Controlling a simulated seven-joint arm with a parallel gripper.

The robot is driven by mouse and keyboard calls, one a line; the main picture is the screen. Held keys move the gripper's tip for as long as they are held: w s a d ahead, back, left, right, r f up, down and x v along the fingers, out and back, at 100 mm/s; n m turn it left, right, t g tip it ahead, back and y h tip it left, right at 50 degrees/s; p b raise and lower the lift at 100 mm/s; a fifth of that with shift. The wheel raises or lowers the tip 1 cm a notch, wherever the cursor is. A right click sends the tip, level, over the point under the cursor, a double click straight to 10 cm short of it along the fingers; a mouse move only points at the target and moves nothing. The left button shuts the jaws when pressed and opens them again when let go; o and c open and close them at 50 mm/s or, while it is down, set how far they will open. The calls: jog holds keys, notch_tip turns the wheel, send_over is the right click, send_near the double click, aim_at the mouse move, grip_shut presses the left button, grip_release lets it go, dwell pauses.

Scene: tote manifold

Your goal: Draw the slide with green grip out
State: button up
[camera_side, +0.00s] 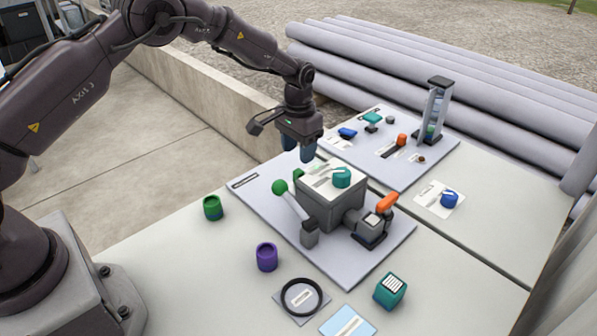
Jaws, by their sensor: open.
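A grey manifold block (328,208) stands on a pale board. A small green part (298,175) shows at its far left edge, mostly hidden behind the block; it may be the green grip of the slide, but I cannot tell. A green ball knob (280,187) tops a light lever at the block's left side. My gripper (299,153) points down just above and behind the block, close over the small green part. It is open, and I see nothing between its fingers.
The block carries a teal knob (342,177) on top and an orange handle (387,202) at right. A second board (440,140) with fittings lies behind.

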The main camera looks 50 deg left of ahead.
aim_at(298, 171)
notch_tip(298, 171, down, 7)
dwell(0.3)
